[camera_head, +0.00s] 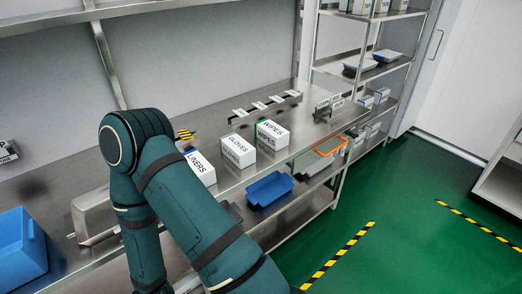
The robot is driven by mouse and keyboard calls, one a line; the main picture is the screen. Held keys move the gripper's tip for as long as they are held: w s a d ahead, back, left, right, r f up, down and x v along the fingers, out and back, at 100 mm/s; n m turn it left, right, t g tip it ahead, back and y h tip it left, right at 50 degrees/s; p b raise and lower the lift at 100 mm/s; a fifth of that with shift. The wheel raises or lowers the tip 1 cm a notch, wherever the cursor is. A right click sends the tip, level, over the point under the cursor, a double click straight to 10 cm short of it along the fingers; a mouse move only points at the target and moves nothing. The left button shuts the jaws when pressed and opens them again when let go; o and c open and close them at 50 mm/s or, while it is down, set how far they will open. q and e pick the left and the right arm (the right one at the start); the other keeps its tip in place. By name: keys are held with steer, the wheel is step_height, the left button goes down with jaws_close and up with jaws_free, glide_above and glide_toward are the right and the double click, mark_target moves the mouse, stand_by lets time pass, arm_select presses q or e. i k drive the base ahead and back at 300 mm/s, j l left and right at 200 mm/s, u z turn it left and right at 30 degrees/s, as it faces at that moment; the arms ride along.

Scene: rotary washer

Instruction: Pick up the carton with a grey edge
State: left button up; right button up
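Three white cartons stand in a row on the steel bench. The middle one, marked GLOVES (238,151), shows no coloured edge, and its trim looks pale or grey, though it is too small to be sure. The carton marked WIPES (272,134), to its right, has a green edge. The carton marked LINERS (201,168), to its left, has a blue edge and is partly hidden behind my teal arm. That arm rises from the bottom and bends in front of the bench. Neither gripper shows in the view.
A blue bin (20,248) stands at the left. A steel rack (366,50) stands at the back right. The green floor (400,235) at right is clear.

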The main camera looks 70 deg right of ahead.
mark_target(239, 151)
steer(key=z, duration=2)
